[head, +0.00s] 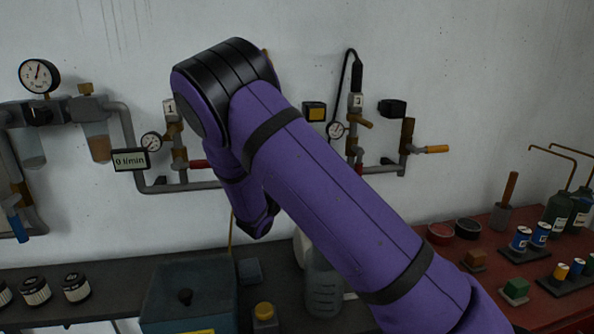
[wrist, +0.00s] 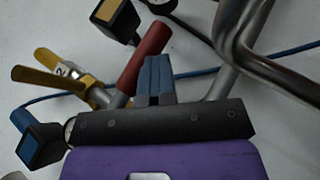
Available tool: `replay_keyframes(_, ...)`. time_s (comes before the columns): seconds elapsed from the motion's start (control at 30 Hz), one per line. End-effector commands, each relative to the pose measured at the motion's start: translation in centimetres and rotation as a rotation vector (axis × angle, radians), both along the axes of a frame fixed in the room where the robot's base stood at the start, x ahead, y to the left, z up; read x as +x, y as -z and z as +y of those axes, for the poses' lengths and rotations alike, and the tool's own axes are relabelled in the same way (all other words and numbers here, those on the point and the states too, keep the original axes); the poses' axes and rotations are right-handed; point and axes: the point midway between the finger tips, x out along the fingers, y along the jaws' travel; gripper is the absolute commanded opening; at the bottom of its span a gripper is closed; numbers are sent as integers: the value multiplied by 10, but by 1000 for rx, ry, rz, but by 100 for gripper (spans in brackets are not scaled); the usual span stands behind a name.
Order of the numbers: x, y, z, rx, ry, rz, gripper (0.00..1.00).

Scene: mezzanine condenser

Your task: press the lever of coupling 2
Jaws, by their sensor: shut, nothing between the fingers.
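Coupling 2 shows in the wrist view as a brass body (wrist: 100,95) with a "2" tag (wrist: 62,72), left of my gripper. A flat yellow-brown lever-like bar (wrist: 40,80) sticks out from it to the left. A red handle (wrist: 144,55) rises at an angle beside it, just left of my fingers. My gripper (wrist: 157,68) is shut and empty, its blue fingers together. I cannot tell whether they touch the red handle. In the head view my own purple arm hides coupling 2 and the gripper.
A grey pipe (wrist: 235,35) bends close at the right of the wrist view, with a blue cable (wrist: 285,57) behind. A yellow-black box (wrist: 115,18) is above. In the head view, a bench (head: 85,260) with a dark box (head: 190,292) lies below the wall pipework.

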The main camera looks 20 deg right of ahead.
Motion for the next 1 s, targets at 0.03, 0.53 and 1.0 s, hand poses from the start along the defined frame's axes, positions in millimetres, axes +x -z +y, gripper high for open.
replay_keyframes(0.03,0,-2,0,-1,0,-5,0)
replay_keyframes(0.53,-23,39,60,-2,-2,1,0)
replay_keyframes(1.0,-34,58,86,0,0,0,0)
